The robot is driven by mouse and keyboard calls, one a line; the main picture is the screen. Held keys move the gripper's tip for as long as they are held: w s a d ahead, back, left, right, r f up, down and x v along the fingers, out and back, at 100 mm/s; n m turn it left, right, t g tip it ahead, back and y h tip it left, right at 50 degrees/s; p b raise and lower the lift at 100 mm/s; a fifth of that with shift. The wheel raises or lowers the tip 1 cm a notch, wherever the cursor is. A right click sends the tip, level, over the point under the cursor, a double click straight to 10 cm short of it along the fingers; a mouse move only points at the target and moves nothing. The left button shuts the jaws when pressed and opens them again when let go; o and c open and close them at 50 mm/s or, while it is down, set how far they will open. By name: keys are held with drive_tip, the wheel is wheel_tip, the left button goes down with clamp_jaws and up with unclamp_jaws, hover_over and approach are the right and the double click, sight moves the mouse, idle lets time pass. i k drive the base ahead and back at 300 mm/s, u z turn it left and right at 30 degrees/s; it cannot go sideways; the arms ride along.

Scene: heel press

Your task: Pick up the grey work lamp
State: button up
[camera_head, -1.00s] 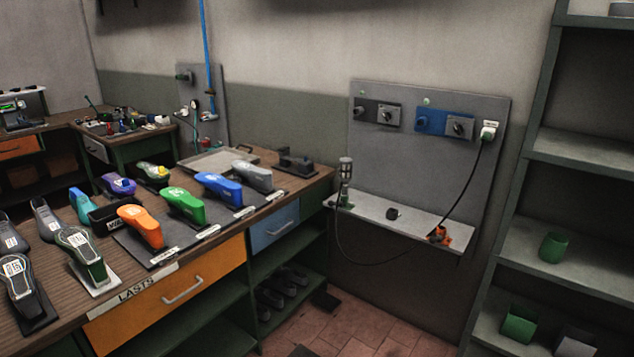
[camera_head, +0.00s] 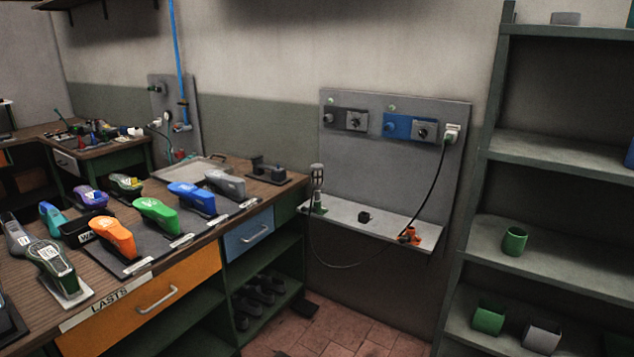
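The work lamp (camera_head: 317,176) has a grey caged head on a green lower part. It stands upright at the left end of a narrow grey wall shelf (camera_head: 355,220). A dark cord (camera_head: 333,266) hangs in a loop from the lamp side, below the shelf, to an orange-red piece (camera_head: 411,234) at the shelf's right. From there the cord rises to a white plug (camera_head: 451,134) on the grey wall panel. My gripper is not in view.
A wooden bench (camera_head: 25,267) with colored lasts fills the left, its corner close to the lamp. A green rack (camera_head: 552,161) with cups stands at right. Tiled floor (camera_head: 330,335) is clear in front.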

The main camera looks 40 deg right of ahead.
sight(317, 181)
drive_tip(key=u, duration=0.25)
drive_tip(key=i, duration=1.3)
drive_tip(key=z, duration=0.1)
